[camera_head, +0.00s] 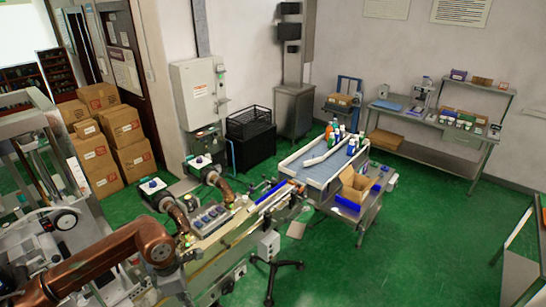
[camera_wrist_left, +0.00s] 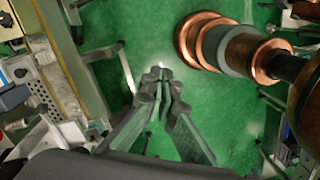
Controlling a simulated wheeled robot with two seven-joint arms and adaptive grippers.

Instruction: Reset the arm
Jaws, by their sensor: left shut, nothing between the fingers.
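My left arm comes in from the lower left of the head view as a copper-coloured link, with its rounded joint beside the bench. I cannot make out the left gripper's fingers in that view. In the left wrist view my left gripper (camera_wrist_left: 161,78) points down over the green floor (camera_wrist_left: 225,105). Its two grey fingers meet at the tips with nothing between them. It touches no object there. A copper and dark arm link crosses the upper right of the wrist view. My right gripper is in neither view.
A machine bench (camera_head: 222,236) stands close to the arm, with a conveyor table (camera_head: 296,159) holding bottles and an open carton (camera_head: 355,184) beyond. Stacked boxes (camera_head: 130,160) stand at the left. Open green floor (camera_head: 420,225) lies at the right, before the workbench (camera_head: 425,122).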

